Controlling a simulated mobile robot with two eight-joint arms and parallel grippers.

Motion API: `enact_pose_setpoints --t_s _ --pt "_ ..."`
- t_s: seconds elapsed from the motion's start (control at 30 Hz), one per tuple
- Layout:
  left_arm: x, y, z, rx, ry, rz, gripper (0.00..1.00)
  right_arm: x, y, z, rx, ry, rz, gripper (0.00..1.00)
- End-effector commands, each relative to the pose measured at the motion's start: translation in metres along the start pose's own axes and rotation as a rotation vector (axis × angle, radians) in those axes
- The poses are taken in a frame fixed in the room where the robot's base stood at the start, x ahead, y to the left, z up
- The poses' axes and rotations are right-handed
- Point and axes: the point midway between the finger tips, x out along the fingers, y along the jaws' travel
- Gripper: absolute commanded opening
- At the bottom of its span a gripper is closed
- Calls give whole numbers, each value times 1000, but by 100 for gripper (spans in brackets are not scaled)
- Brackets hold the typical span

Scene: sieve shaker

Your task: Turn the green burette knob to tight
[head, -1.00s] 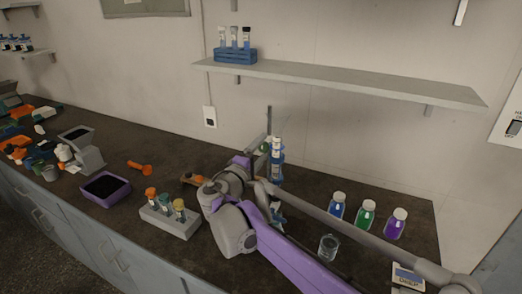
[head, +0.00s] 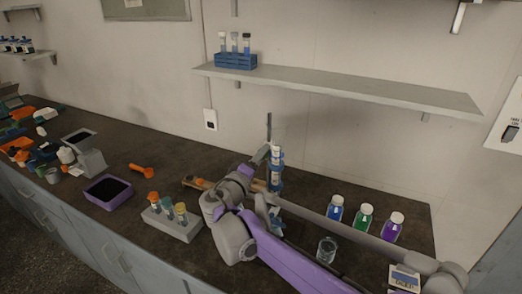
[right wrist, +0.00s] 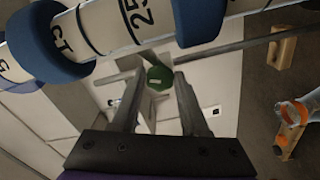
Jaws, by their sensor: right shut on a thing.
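The green burette knob (right wrist: 159,78) shows in the right wrist view, with a pale mark across its face. It sits between the fingertips of my right gripper (right wrist: 157,82), which is shut on it. The burette (right wrist: 105,25), a white tube with black print and blue bands, crosses the top of that view. In the head view the burette (head: 275,168) stands upright behind my right arm, and my right gripper (head: 263,153) is beside it. The knob is hidden there. My left gripper is not in view.
Blue, green and purple bottles (head: 365,217) stand right of my arm, near a glass beaker (head: 327,250). A grey vial rack (head: 172,226) and a purple tray (head: 108,189) are to the left. A wall shelf (head: 340,92) hangs above.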

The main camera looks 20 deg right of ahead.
Motion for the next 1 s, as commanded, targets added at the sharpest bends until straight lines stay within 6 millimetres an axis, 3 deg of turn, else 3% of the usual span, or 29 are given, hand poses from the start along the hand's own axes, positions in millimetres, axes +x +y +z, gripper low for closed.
enact_pose_setpoints --t_s 0.17,0.47,0.5,0.63,1.0 --pt "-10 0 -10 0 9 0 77 0 2 -1 117 0 1 0" --pt "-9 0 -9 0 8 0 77 0 0 0 126 1 1 0" --pt "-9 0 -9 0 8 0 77 0 0 0 126 1 1 50" --pt "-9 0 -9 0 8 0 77 0 0 0 125 1 1 73" --pt "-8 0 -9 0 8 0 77 -4 0 0 125 2 0 73"
